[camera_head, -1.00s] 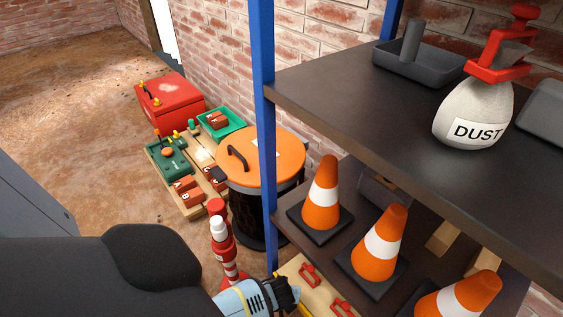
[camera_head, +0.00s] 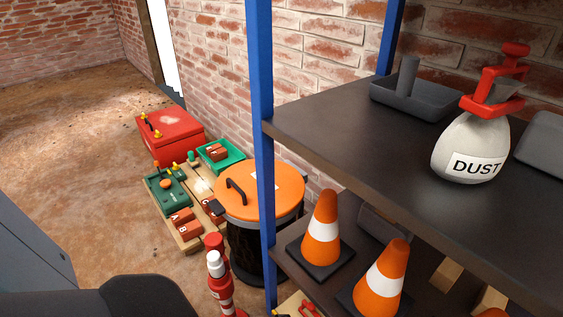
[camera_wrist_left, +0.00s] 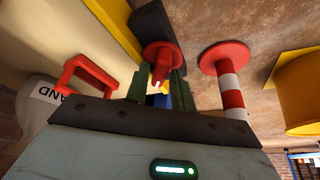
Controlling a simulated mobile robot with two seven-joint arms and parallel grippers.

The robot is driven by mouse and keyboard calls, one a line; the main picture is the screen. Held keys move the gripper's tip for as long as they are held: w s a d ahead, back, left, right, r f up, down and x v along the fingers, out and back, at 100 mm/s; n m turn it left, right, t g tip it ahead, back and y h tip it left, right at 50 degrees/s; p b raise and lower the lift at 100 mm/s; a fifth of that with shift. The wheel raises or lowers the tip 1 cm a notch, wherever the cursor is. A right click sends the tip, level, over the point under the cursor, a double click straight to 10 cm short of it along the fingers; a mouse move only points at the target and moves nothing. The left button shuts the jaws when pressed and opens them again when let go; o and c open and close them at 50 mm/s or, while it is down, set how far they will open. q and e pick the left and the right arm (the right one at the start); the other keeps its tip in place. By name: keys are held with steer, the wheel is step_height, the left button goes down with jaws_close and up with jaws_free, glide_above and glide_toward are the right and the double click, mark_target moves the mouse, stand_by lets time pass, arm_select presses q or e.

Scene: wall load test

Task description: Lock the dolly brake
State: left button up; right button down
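My left gripper (camera_wrist_left: 158,92) shows in the left wrist view with its two dark green fingers apart. A red round piece with a pale tip (camera_wrist_left: 161,54) appears at the fingertips, overlapping the gap; I see no clear grip on it. A yellow bar (camera_wrist_left: 112,18) and a dark block (camera_wrist_left: 151,27) lie beyond it. I cannot make out which part is the dolly brake. In the head view a low wooden base (camera_head: 192,243) carries green trays and red blocks; I cannot tell whether it is the dolly. My right gripper is not in view.
Red-and-white posts (camera_head: 219,285) stand beside an orange-lidded bin (camera_head: 270,190) and a blue shelf upright (camera_head: 262,110). The shelf holds cones (camera_head: 322,230) and a dust bag (camera_head: 468,148). A red handle (camera_wrist_left: 84,75) is left in the wrist view. Open floor (camera_head: 60,150) lies left.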

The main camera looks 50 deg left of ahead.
arm_select(q)
steer(key=shift+o, duration=0.9)
steer(key=shift+d, duration=0.1)
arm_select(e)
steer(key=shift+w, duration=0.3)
arm_select(q)
steer(key=shift+d+m, duration=0.1)
steer(key=shift+m, duration=0.2)
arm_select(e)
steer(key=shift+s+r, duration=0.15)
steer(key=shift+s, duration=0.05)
